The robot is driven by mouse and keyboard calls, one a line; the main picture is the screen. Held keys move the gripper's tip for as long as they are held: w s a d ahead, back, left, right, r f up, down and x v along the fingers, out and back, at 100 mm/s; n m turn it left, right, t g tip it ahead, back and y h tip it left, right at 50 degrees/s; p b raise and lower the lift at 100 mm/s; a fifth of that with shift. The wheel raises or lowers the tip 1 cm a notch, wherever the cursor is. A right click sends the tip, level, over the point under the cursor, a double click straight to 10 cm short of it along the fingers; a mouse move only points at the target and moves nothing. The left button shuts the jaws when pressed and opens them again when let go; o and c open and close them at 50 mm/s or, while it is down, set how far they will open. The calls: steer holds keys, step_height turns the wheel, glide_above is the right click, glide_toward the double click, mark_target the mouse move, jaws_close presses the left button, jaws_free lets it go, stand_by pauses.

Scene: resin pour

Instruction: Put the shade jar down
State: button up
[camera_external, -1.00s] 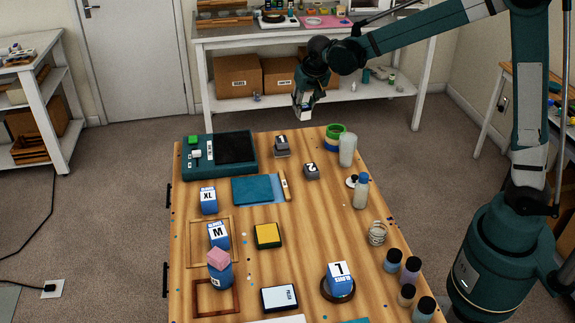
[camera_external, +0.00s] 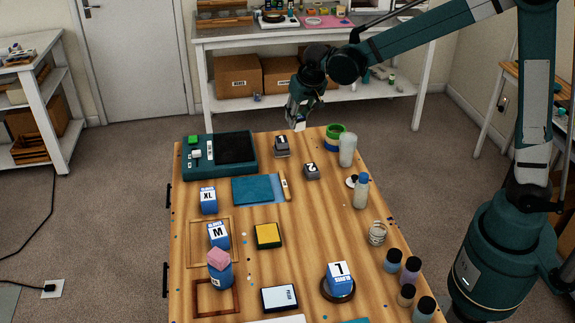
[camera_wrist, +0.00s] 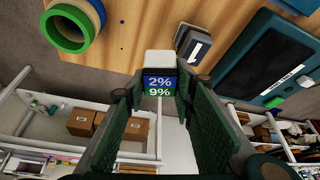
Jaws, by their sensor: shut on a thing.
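My gripper (camera_external: 299,112) is shut on a small white-topped item with a blue and green label reading 2% and 9%, which I take to be the shade jar (camera_wrist: 160,62). In the external view the jar (camera_external: 297,124) hangs in the air at the far edge of the wooden table (camera_external: 330,228). It is tilted and apart from the tabletop. The grey block marked 1 (camera_external: 282,150) sits on the table just below it in the picture; it also shows in the wrist view (camera_wrist: 197,48).
A green device with a dark panel (camera_external: 236,148) stands at the far left of the table. Green and blue tape rolls (camera_external: 334,140) and a pale cylinder (camera_external: 348,150) stand at the far right. A block marked 2 (camera_external: 311,171) is nearby. Bare wood lies around the blocks.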

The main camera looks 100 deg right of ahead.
steer(key=w+a+n+t+p, duration=0.1)
steer(key=w+a+n+p, duration=0.1)
steer(key=a, duration=1.4)
steer(key=w+a+n+t+y+p, duration=0.1)
steer(key=w+a+n+p, duration=0.2)
steer(key=a, duration=1.4)
steer(key=shift+w+r+n, duration=0.15)
steer(key=shift+w+n, duration=0.25)
steer(key=shift+w, duration=0.2)
steer(key=shift+f+b, duration=0.3)
steer(key=shift+f, duration=2.65)
steer(key=shift+f, duration=0.15)
steer(key=shift+f+b, duration=0.45)
steer(key=shift+f, duration=1.5)
steer(key=shift+f, duration=0.15)
